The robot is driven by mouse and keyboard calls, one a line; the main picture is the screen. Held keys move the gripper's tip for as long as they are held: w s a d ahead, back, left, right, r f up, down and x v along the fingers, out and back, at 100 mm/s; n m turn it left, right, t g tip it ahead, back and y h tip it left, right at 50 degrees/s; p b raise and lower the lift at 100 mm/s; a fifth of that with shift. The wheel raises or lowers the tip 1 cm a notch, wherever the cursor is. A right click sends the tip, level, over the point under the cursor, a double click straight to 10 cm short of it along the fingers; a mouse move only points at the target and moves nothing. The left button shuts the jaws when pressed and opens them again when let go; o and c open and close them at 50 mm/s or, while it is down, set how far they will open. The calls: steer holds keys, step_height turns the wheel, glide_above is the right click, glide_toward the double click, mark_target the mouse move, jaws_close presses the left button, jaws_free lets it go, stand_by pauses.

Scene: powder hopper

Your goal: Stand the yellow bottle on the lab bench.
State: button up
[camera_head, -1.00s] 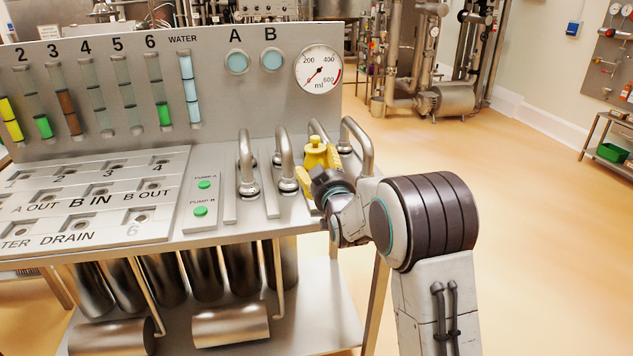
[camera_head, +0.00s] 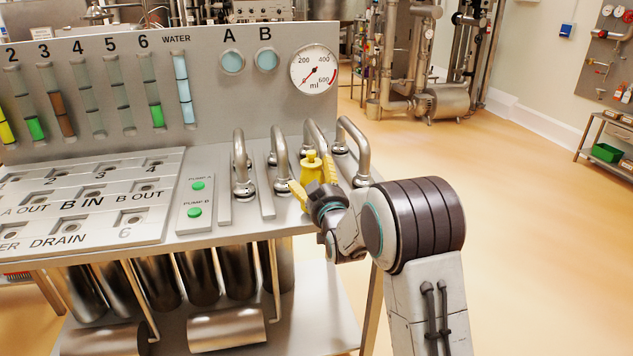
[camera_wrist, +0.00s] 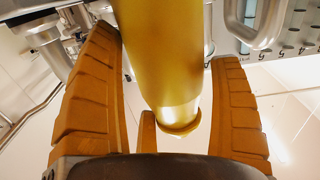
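The yellow bottle (camera_head: 311,167) is upright between the fingers of my gripper (camera_head: 314,186), at the right end of the steel bench (camera_head: 240,234). I cannot tell for certain which surface is the lab bench.
Bent steel pipes (camera_head: 243,165) stand left of the bottle, and another (camera_head: 358,145) stands close on its right. A gauge panel (camera_head: 210,100) rises behind. Pump buttons (camera_head: 197,186) are on the left. Open floor (camera_head: 540,250) lies right, with a side table holding a green crate (camera_head: 606,152).

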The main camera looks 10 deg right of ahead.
steer(key=shift+o, duration=1.3)
steer(key=shift+r, duration=0.15)
steer(key=s+b, duration=0.1)
steer(key=s, duration=1.1)
